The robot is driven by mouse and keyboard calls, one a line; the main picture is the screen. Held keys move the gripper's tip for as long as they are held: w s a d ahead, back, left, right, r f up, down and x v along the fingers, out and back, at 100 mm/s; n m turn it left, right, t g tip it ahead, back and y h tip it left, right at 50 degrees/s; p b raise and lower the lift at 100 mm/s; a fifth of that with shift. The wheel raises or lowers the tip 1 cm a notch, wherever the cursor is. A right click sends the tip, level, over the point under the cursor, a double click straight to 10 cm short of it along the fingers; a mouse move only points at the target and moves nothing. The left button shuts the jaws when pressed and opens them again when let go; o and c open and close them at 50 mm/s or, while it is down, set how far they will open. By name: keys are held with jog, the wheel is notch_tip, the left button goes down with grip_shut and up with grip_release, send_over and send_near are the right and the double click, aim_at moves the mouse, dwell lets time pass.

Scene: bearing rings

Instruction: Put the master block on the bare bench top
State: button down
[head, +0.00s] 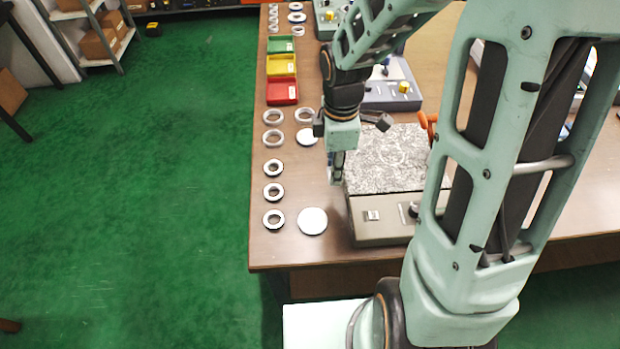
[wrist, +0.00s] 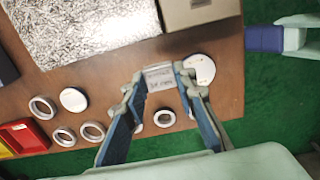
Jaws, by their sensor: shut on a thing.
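The master block (wrist: 160,78) is a small pale block with a printed label, seen in the wrist view between my fingertips. My gripper (wrist: 161,84) is shut on it, one blue-padded finger on each side. In the head view my gripper (head: 338,176) points down over the bench top (head: 262,245), just left of the speckled grey plate (head: 390,160). The block is mostly hidden there by the fingers. I cannot tell whether its underside touches the bench.
White discs (head: 312,221) and several bearing rings (head: 273,192) stand left of my gripper. Red, yellow and green bins (head: 282,92) are farther back. Bare bench shows along the left and front edges.

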jog(key=b, duration=0.5)
send_over(311, 180)
jog(key=f, duration=0.6)
jog(key=shift+s+d+f, duration=0.15)
jog(key=shift+s+f, duration=0.1)
jog(key=shift+f, duration=0.15)
jog(key=f+b, duration=0.3)
jog(key=shift+w+a, duration=0.2)
jog(key=shift+w, duration=0.1)
jog(key=shift+f, duration=0.35)
jog(key=shift+f+b, duration=0.15)
jog(key=shift+b, duration=0.15)
jog(key=c, duration=1.6)
grip_release()
